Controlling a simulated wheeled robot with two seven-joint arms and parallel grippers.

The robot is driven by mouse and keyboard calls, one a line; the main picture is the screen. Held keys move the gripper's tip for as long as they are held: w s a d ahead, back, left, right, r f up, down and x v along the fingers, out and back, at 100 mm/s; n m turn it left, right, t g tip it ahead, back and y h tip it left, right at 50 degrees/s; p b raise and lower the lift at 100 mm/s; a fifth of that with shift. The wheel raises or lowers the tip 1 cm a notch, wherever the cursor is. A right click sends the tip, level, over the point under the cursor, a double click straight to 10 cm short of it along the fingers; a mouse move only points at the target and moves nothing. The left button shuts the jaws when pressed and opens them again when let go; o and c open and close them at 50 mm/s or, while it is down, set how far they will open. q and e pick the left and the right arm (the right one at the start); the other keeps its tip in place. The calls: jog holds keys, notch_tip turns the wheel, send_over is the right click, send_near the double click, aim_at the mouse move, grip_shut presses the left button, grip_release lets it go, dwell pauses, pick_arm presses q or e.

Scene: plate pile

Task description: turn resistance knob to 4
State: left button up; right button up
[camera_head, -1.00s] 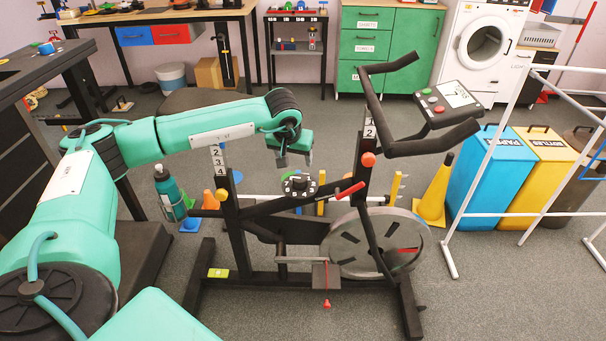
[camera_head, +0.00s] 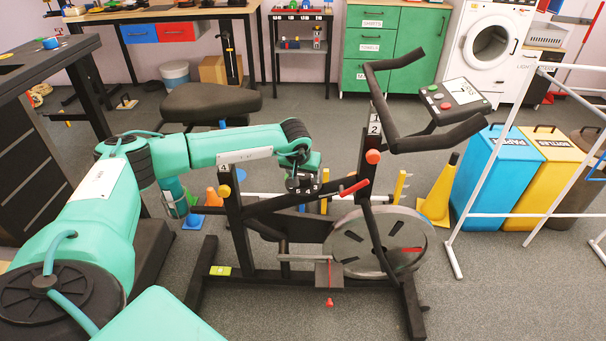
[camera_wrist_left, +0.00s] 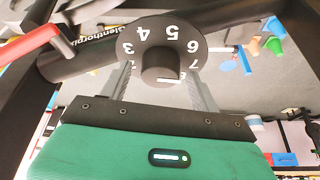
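The exercise bike (camera_head: 310,200) stands in the middle of the head view. Its resistance knob (camera_wrist_left: 161,58) is a dark round knob on a black dial (camera_wrist_left: 160,27) with white numbers; 3 to 7 can be read in the left wrist view. A white mark shows on the knob's lower right edge; which number it points to cannot be told. My left gripper (camera_wrist_left: 160,78) is open, with one finger on each side of the knob and small gaps between. In the head view my left gripper (camera_head: 303,186) is over the dial and mostly hides it. My right gripper is not in view.
The bike's red lever (camera_head: 354,188) is just right of the dial, and the black handlebar (camera_head: 420,145) rises further right. The black seat (camera_head: 212,103) is behind my left arm. A white rail frame (camera_head: 490,170) stands at right by the bins.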

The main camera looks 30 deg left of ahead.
pick_arm(q)
jog(key=c, duration=0.9)
jog(key=shift+c, duration=0.2)
jog(key=shift+n, duration=0.3)
